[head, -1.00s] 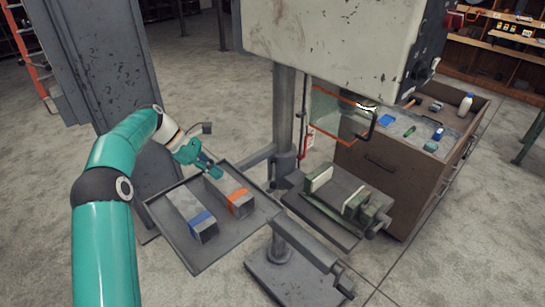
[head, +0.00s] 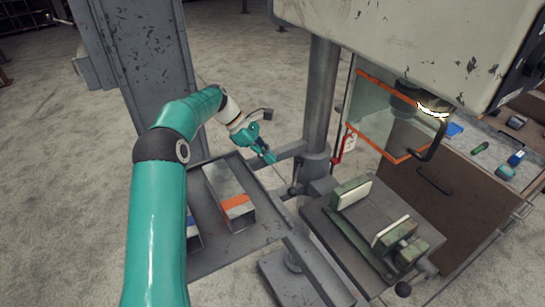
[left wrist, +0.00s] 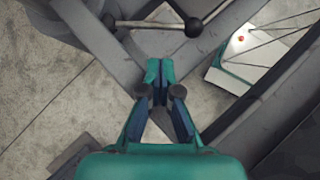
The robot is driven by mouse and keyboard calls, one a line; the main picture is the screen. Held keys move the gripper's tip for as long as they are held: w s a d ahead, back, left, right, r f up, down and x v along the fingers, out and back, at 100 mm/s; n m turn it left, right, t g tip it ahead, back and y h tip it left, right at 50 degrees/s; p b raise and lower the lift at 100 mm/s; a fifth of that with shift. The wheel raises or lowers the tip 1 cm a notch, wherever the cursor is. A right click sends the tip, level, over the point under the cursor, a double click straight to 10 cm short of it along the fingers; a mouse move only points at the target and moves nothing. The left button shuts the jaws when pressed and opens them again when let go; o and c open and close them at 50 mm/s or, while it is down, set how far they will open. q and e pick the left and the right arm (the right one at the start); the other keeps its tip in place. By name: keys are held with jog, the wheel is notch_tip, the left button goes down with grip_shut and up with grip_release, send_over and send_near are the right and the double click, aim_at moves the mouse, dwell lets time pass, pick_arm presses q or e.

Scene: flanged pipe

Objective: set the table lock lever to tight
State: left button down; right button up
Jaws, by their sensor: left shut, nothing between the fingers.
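The table lock lever appears to be the short rod with a black ball knob (head: 293,190) beside the drill press column (head: 320,100), just below the table collar. In the left wrist view a rod with a black ball knob (left wrist: 193,27) lies across the top, beyond my fingertips. My left gripper (head: 269,157) is to the left of the column, above and left of the knob. In the left wrist view its fingers (left wrist: 160,72) are together, with nothing between them and apart from the knob. The lever's markings cannot be read. My right gripper is not in view.
A grey tray (head: 258,237) with banded metal blocks lies below my left arm. A vise (head: 372,222) sits on the table at right. A clear guard with an orange edge (head: 380,144) hangs beside the column. A drawer cabinet (head: 430,205) stands behind.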

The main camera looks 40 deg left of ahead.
aim_at(296, 177)
pick_arm(q)
jog(key=x, duration=0.8)
jog(key=shift+d+p, duration=0.2)
jog(key=shift+p, duration=0.1)
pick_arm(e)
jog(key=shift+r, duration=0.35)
pick_arm(q)
jog(key=shift+w+r, duration=0.1)
jog(key=shift+r, duration=0.05)
